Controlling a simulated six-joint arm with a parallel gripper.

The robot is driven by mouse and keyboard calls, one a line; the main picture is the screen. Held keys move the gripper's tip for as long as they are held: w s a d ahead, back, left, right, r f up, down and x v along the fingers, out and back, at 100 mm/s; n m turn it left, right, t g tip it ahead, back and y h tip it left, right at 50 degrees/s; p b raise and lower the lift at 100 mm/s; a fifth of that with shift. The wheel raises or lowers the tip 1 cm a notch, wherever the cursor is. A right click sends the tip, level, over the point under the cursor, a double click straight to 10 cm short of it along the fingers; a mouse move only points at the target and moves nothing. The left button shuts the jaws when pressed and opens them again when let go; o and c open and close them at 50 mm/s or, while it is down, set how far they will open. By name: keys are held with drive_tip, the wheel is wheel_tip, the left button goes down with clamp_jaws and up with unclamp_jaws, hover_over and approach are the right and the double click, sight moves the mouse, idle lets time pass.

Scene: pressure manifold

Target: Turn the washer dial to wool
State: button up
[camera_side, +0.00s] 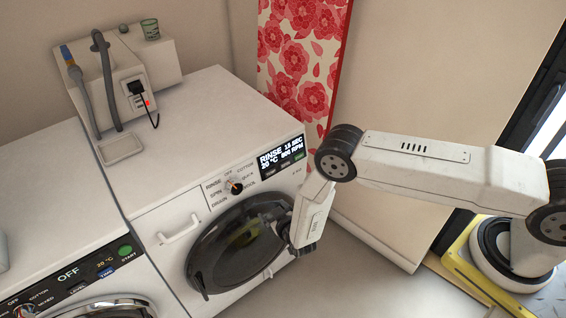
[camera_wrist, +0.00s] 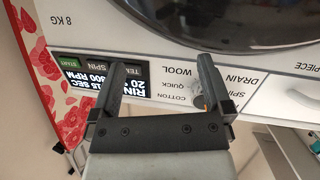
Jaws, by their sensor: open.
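The washer dial (camera_side: 235,187) is a small dark knob with an orange mark on the right washer's panel. Its mark points up-left, on the RINSE side, and the display (camera_side: 282,157) reads RINSE, 20 °C, 800 RPM. The WOOL label is at the dial's lower right. In the upside-down wrist view, the dial (camera_wrist: 198,101) is partly hidden behind the right finger, and WOOL (camera_wrist: 177,71) reads between the fingers. My gripper (camera_wrist: 162,63) is open and empty, with fingers spread in front of the panel. In the side view, it hangs beside the door's right edge, right of the dial.
The round dark door (camera_side: 238,248) lies below the panel. A white handle (camera_side: 180,230) sticks out left of the dial. A second washer (camera_side: 70,275), reading OFF, stands at left. A red floral board (camera_side: 298,55) stands behind the right washer.

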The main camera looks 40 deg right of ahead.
sight(238, 189)
drive_tip(key=a+r+n+t+y, duration=0.3)
drive_tip(key=a+r+t+y, duration=0.1)
drive_tip(key=r, duration=0.3)
drive_tip(key=shift+a+r, duration=0.2)
drive_tip(key=shift+a, duration=0.65)
drive_tip(key=shift+w, duration=0.15)
drive_tip(key=shift+w+a, duration=0.2)
drive_tip(key=shift+w, duration=1.7)
drive_tip(key=shift+w+a, duration=0.15)
drive_tip(key=shift+w, duration=1.75)
drive_tip(key=c, duration=1.2)
drive_tip(key=shift+c, duration=0.2)
